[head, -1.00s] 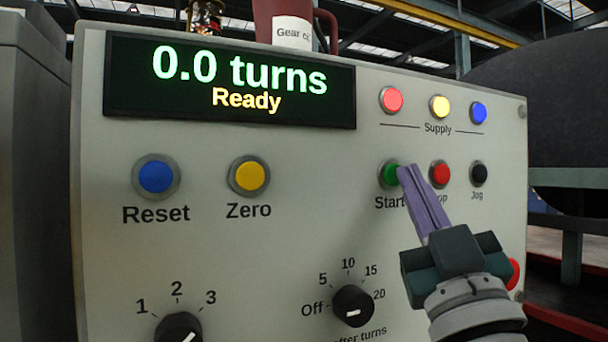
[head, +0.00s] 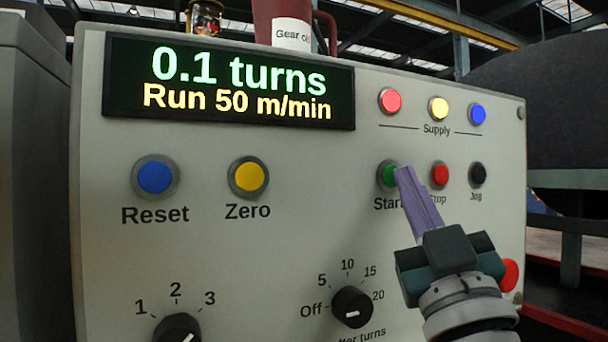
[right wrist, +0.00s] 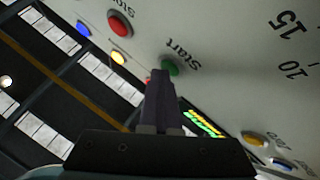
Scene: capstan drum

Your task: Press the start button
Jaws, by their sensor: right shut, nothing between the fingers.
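The green start button (head: 386,175) sits on the grey control panel (head: 300,215), above the word "Start". My right gripper (head: 402,172) is shut and empty, its purple fingertips at the right edge of the start button and covering part of it. Whether the tips touch the button cannot be told. In the right wrist view the green button (right wrist: 170,68) shows just beyond the fingertips (right wrist: 160,76). The display (head: 230,82) reads "0.1 turns" and "Run 50 m/min". My left gripper is not in view.
A red stop button (head: 439,174) and a black jog button (head: 478,174) are right of the start button. Blue reset (head: 155,177) and yellow zero (head: 249,177) buttons are to the left. A dark knob (head: 352,306) is below. A red button (head: 509,275) is partly behind my right gripper.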

